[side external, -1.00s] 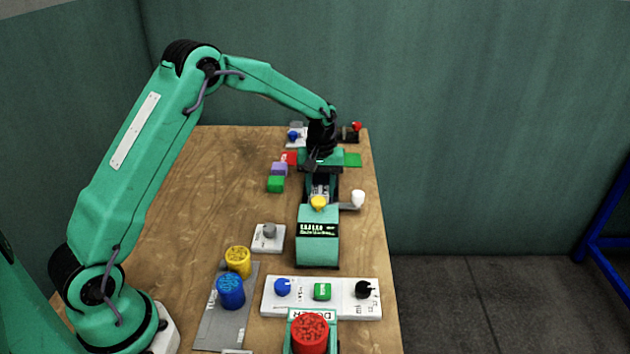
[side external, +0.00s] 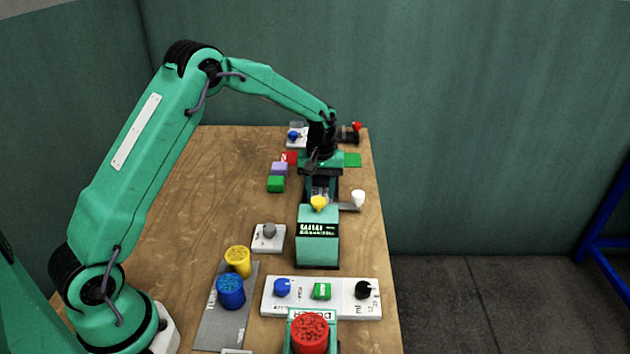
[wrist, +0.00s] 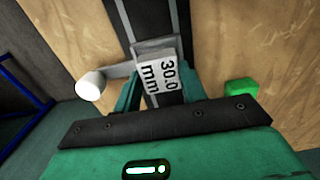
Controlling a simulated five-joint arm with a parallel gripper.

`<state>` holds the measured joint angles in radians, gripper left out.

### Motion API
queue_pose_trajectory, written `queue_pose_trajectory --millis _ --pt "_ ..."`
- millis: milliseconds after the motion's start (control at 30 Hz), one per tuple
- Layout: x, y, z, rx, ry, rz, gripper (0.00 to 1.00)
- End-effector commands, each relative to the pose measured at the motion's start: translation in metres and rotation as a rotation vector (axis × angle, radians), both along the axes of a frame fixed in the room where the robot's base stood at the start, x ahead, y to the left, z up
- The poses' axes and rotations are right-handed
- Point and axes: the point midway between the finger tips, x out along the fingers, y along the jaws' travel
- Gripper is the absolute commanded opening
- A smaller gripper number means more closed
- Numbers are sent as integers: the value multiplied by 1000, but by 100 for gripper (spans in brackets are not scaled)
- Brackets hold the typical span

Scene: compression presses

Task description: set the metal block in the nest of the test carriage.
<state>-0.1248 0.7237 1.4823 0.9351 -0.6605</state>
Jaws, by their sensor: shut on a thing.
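In the wrist view a pale metal block (wrist: 160,72) marked "30.0 mm" sits between the two green fingers of my gripper (wrist: 161,82). The gripper is shut on it. A grey metal piece (wrist: 155,45), apparently part of the carriage nest, shows just beyond the block, over a dark rail (wrist: 142,12). I cannot tell whether the block touches it. In the side view my gripper (side external: 317,164) points down over the far part of the green press (side external: 317,249). The block is not clearly visible there, and the nest is largely hidden.
A white-knobbed lever (side external: 357,198) sticks out right of the press. Green (side external: 276,184), purple (side external: 279,168) and red (side external: 290,158) blocks lie left of it. Blue (side external: 230,291) and yellow (side external: 238,261) jars and a control panel (side external: 345,297) stand in front. The table's left side is clear.

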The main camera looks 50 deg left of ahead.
Motion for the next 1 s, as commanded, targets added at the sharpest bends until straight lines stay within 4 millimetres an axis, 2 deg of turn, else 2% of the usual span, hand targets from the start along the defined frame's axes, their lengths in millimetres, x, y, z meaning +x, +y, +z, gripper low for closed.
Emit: queue_pose_trajectory --millis 700,733,833,867,1000 --pt "0 0 -7 0 0 0 14" --pt "0 0 -7 0 0 0 43" --pt "0 0 -7 0 0 0 63" --pt "0 0 -7 0 0 0 67" --pt "0 0 -7 0 0 0 67"
